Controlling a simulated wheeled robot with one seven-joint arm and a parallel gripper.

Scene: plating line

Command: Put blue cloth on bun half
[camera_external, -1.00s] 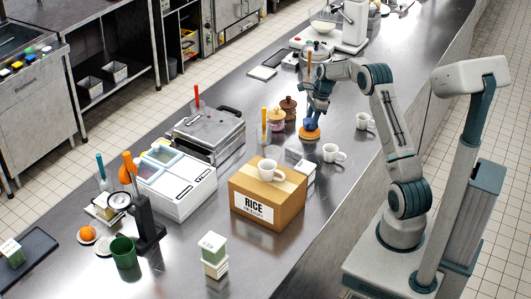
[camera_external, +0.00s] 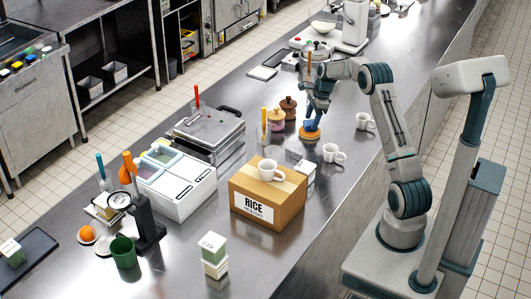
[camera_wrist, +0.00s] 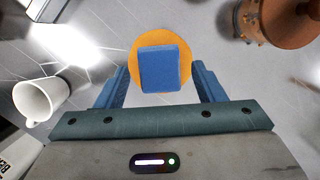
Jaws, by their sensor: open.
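The bun half (camera_wrist: 178,86) is a round orange-tan disc on the steel counter, centred ahead of my gripper in the wrist view. The blue cloth (camera_wrist: 163,69) is a small folded blue block lying on top of the bun half, with the orange rim showing around it. My gripper (camera_wrist: 160,84) is open, with one blue finger on each side of the cloth and a gap visible at both sides. In the external view the cloth (camera_external: 311,126) sits on the bun half (camera_external: 310,135) just below my gripper.
A white mug (camera_wrist: 40,101) lies to the left in the wrist view, and a brown wooden pot (camera_wrist: 275,22) is at the upper right. Another mug (camera_external: 363,121) stands right of my gripper in the external view. A rice box (camera_external: 285,210) with a mug on top is nearer the camera.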

